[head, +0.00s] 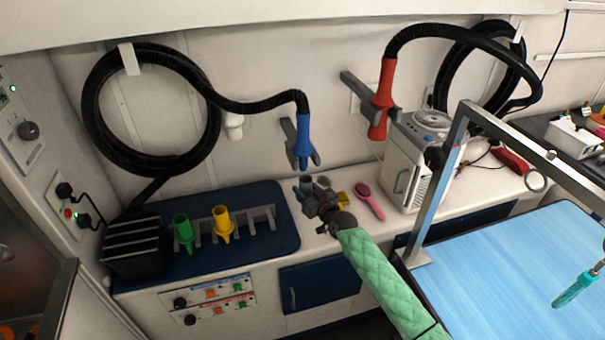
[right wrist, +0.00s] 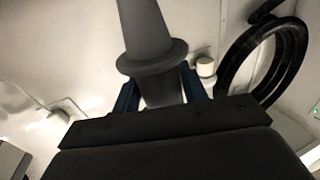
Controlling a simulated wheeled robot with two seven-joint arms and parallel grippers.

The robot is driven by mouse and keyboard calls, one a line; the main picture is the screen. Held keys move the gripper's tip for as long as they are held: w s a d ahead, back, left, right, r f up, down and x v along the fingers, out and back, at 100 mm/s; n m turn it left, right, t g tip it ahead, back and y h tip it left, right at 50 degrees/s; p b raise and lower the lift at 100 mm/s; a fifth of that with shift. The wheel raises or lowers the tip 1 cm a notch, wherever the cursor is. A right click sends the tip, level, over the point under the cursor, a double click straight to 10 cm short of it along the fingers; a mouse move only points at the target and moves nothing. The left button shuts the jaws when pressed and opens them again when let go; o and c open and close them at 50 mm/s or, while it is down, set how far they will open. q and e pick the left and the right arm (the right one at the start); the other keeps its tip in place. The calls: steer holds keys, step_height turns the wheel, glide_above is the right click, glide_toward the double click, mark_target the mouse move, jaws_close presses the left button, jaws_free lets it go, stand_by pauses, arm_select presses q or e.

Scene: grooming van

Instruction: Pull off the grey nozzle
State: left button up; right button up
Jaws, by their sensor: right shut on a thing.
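My right gripper (head: 318,192) is over the counter below the blue dryer handle (head: 303,138). It is shut on the grey nozzle (head: 307,183), partly hidden by the gripper in the head view. In the right wrist view the grey nozzle (right wrist: 150,48) stands up between the two blue fingers, its flange just above the fingertips and its narrower part running out of the top of the picture. The blue handle hangs in a grey wall holder, its lower end close above the nozzle. I cannot tell whether they touch. My left gripper is not in view.
A dark blue mat (head: 278,240) holds a grey rack with a green nozzle (head: 183,232) and a yellow nozzle (head: 222,222). A pink brush (head: 369,200) and a white machine (head: 412,165) are to the right. A red handle (head: 384,98) hangs above. A metal frame (head: 437,180) borders the blue table (head: 510,270).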

steer(key=s+d+p, duration=0.2)
steer(key=s, duration=0.3)
steer(key=shift+s, duration=0.4)
